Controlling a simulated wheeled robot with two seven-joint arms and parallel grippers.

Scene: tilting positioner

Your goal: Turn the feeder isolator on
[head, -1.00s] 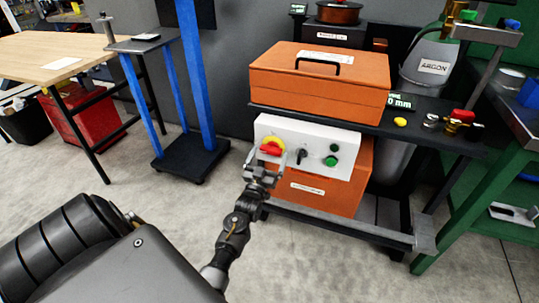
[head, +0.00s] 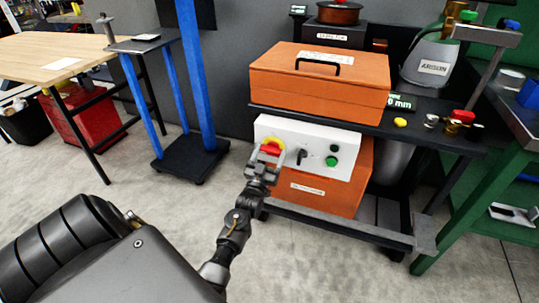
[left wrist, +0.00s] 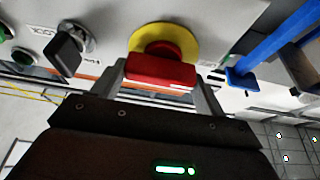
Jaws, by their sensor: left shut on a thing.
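The feeder isolator is a red handle (head: 271,149) on a yellow round plate (head: 279,141), at the left end of a white control panel (head: 315,141). In the left wrist view the red handle (left wrist: 160,72) lies across the picture, in front of the yellow plate (left wrist: 187,38). My left gripper (head: 267,156) is at the panel, with one finger at each end of the handle, shut on it. The fingers partly hide the handle in the head view. My right gripper is not in view.
A black selector knob (head: 302,156) and green buttons (head: 331,161) sit right of the handle on the panel. An orange box (head: 318,75) stands on the cart shelf above. A blue-legged stand (head: 203,75) is at left. Floor in front is clear.

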